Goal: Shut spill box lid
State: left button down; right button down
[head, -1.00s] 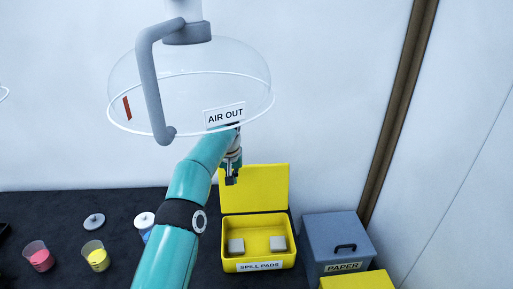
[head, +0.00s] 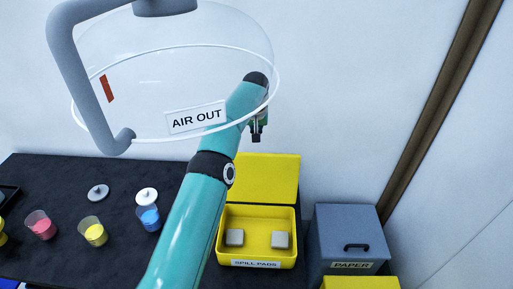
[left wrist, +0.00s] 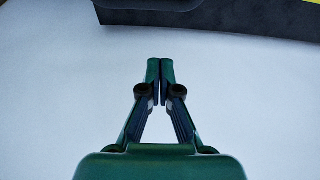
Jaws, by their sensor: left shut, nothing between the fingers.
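The yellow spill box (head: 257,219) stands on the dark bench, labelled SPILL PADS, with two grey pads inside. Its yellow lid (head: 262,178) is open, standing up at the back of the box. My left gripper (head: 256,139) is above and behind the top edge of the lid, pointing down, apart from it. In the left wrist view its fingers (left wrist: 160,62) are together and empty. The wrist view shows mostly pale wall, with a dark edge at the top. My right gripper is in no view.
A clear hood (head: 175,70) labelled AIR OUT hangs over my left arm, with a grey bent pipe beside it. A grey PAPER bin (head: 347,232) stands right of the box. Cups of pink, yellow (head: 93,231) and blue stand to the left, with loose white and grey lids.

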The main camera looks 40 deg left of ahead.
pick_arm(q)
jog(key=shift+s+d+f+b, duration=0.25)
jog(key=shift+s+f+b, duration=0.15)
jog(key=shift+f+b, duration=0.3)
jog(key=shift+s+d+f+b, duration=0.25)
jog(key=shift+s+f+b, duration=0.15)
jog(key=shift+f+b, duration=0.3)
jog(key=shift+s+d+f+b, duration=0.25)
jog(key=shift+s+f+b, duration=0.15)
jog(key=shift+f+b, duration=0.3)
